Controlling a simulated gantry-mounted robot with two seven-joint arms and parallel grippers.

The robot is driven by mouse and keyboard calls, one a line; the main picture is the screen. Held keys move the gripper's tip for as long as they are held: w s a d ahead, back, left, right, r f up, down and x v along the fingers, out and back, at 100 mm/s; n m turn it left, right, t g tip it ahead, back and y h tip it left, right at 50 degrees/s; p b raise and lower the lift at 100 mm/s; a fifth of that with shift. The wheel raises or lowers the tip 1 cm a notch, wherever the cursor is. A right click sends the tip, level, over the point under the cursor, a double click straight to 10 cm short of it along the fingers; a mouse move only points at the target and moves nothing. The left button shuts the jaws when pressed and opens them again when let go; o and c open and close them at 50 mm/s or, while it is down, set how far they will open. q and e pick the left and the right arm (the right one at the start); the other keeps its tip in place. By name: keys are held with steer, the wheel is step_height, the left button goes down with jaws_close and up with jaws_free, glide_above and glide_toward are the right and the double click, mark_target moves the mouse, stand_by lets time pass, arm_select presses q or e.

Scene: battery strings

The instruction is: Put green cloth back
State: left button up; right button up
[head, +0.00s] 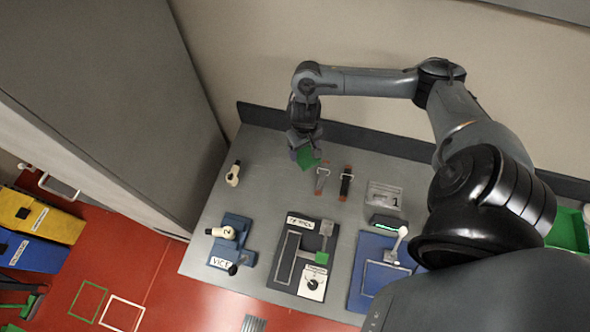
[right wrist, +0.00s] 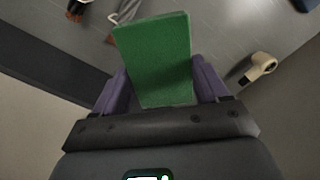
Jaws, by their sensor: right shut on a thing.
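The green cloth (head: 307,158) is a small flat green rectangle near the back of the grey table. It fills the middle of the right wrist view (right wrist: 158,58). My right gripper (head: 303,148) is shut on the cloth, with a purple finger on each side of it. The gripper points down, and I cannot tell how far the cloth is above the table. My left gripper does not show in either view.
The grey table (head: 268,172) holds a white-and-black tool (head: 234,174), two handled tools (head: 346,184), a blue vice (head: 232,240), a black fixture (head: 304,258) and a blue fixture (head: 372,268). A green bin (head: 567,230) is at the right. A raised edge (head: 380,146) runs along the back.

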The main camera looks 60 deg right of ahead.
steer(key=s+d+f, duration=0.2)
steer(key=s+f, duration=0.2)
steer(key=s, duration=0.3)
steer(key=b, duration=0.1)
glide_above(296, 170)
step_height(296, 170, down, 8)
steer(key=shift+a+r, duration=0.1)
steer(key=shift+f+b, duration=0.35)
steer(key=shift+f, duration=1.75)
steer(key=o, duration=0.9)
steer(key=shift+f, duration=0.1)
steer(key=shift+o, duration=0.2)
